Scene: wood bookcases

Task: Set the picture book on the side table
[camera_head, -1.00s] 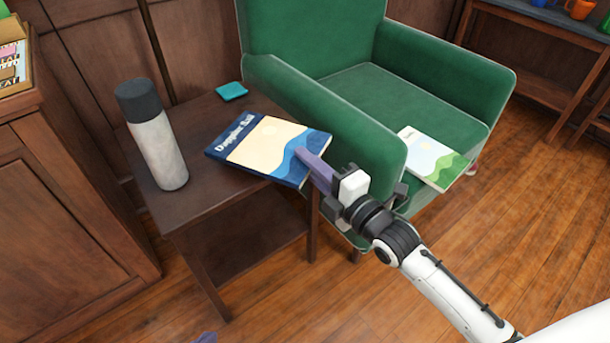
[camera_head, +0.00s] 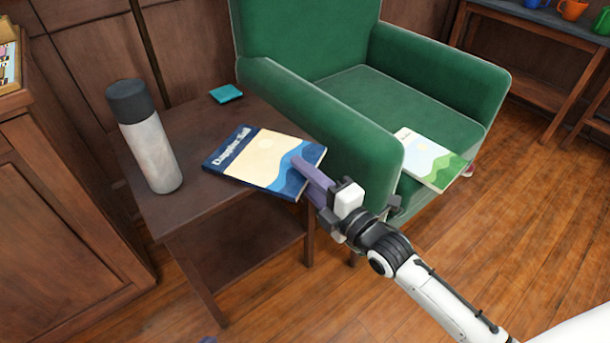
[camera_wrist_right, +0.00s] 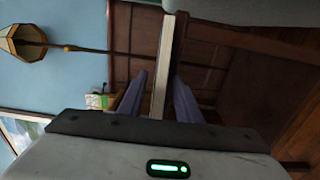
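The picture book (camera_head: 262,160), with a blue and cream cover reading "Dappled Sail", lies flat, cover up, on the side table (camera_head: 195,208). Its right edge reaches the table's edge beside the armchair. My right gripper (camera_head: 304,176) is at that edge, one purple finger over the cover. In the right wrist view the book's pale edge (camera_wrist_right: 162,70) stands between my two fingers (camera_wrist_right: 160,76), with a visible gap on the left side, so the gripper looks open around it.
A bottle with a dark cap (camera_head: 146,140) stands left of the book. A teal coaster (camera_head: 226,93) lies at the table's back. The green armchair (camera_head: 335,125) is close on the right, with another book (camera_head: 430,158) on its seat.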

